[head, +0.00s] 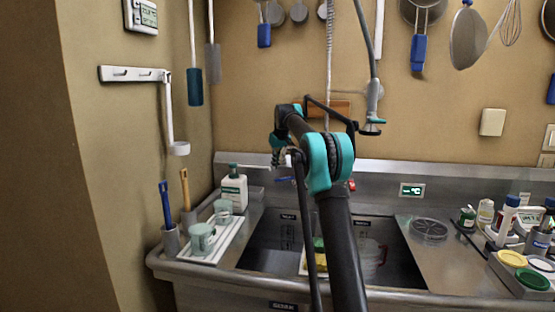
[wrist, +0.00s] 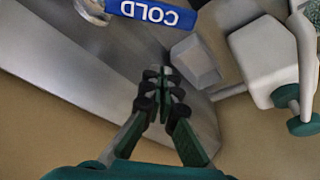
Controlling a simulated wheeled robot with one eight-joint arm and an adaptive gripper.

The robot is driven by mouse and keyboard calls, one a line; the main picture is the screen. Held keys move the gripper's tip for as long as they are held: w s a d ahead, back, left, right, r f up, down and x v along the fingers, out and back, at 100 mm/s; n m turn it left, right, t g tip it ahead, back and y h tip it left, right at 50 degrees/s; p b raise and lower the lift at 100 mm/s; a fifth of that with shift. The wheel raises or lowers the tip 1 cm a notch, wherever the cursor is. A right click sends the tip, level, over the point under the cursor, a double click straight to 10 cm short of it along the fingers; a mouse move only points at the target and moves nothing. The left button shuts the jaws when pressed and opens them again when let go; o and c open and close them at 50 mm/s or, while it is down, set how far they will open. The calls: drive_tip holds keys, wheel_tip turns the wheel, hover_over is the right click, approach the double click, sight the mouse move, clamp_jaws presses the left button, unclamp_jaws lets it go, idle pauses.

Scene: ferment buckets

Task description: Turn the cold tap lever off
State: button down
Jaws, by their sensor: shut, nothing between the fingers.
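The cold tap lever (wrist: 150,12) is a blue bar with white "COLD" lettering, upside down at the top edge of the wrist view. A small blue piece of it (head: 284,179) shows in the head view behind the sink. My gripper (wrist: 160,76) is shut and empty, with its tips a short way from the lever and not touching it. In the head view my gripper (head: 280,157) hangs near the back wall, partly hidden by my arm. A rounded metal part (wrist: 92,10) shows beside the lever's end. Most of the tap is hidden.
A white bottle with a green cap (head: 234,190) stands left of the tap; a white bottle (wrist: 268,62) shows right in the wrist view. Mugs (head: 201,238) stand on a white tray at left. A red piece (head: 351,185) shows right of my arm. A spray hose head (head: 372,120) hangs above.

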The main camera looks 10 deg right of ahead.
sight(288, 178)
drive_tip(key=shift+s+d+f, duration=0.2)
drive_tip(key=shift+s+f, duration=0.45)
drive_tip(key=shift+f, duration=0.35)
drive_tip(key=shift+s+d+f, duration=0.15)
drive_tip(key=shift+s+f, duration=0.5)
drive_tip(key=shift+f, duration=0.35)
drive_tip(key=shift+s+d+n, duration=0.15)
drive_tip(key=shift+s+n, duration=0.4)
drive_tip(key=shift+n, duration=0.15)
drive_tip(key=shift+s+d+y, duration=0.1)
drive_tip(key=shift+s+y, duration=0.15)
drive_tip(key=shift+y, duration=0.05)
drive_tip(key=shift+s+d, duration=0.35)
drive_tip(key=shift+s, duration=0.35)
drive_tip(key=shift+s+d, duration=0.3)
drive_tip(key=shift+s, duration=0.35)
